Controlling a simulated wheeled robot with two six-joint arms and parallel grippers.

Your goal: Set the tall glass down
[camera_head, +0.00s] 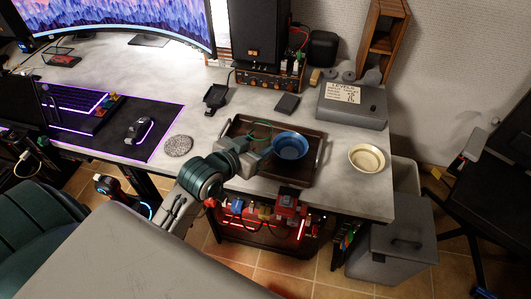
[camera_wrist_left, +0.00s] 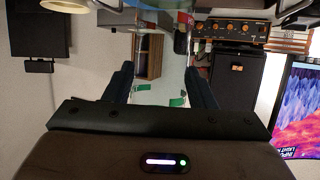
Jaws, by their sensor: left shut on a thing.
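My left gripper (camera_head: 262,143) reaches over the left part of a dark wooden tray (camera_head: 300,174) on the desk. It is shut on the tall glass. The glass is clear and hard to make out in the head view, where only a thin greenish outline shows by the fingers. In the left wrist view the glass (camera_wrist_left: 160,72) shows faintly between the two dark fingers, with green patches near it. I cannot tell whether its base touches the tray. A blue bowl (camera_head: 290,146) stands in the tray just right of the gripper. My right gripper is not in view.
A cream bowl (camera_head: 366,158) stands right of the tray near the desk edge. A grey box (camera_head: 352,108) with a label and a small black box (camera_head: 287,104) lie behind. A round speckled coaster (camera_head: 178,145) lies left. The desk is bare between tray and cream bowl.

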